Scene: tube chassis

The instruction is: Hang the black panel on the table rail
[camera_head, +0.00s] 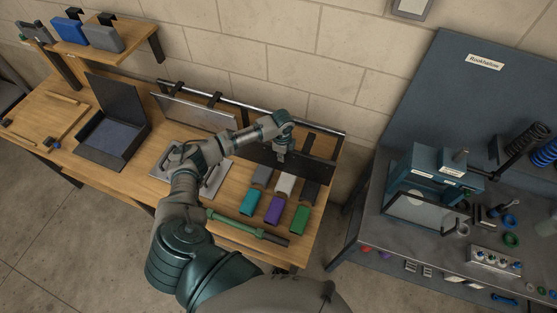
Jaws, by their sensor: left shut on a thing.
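The black panel (318,171) is upright at the back right of the wooden table, just in front of and below the table rail (328,130). My left gripper (281,157) is shut on the panel near the middle of its upper part. A dark hook (309,141) shows at the panel's upper right, close to the rail. I cannot tell whether it rests on the rail or is just apart from it. My right gripper is not in view.
A grey panel (190,112) hangs on the rail's left part. Teal, purple (274,210) and green blocks, a green-handled tool (240,226) and a metal plate (214,180) lie in front. An open black case (100,145) is left. A grey workbench (400,245) stands right.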

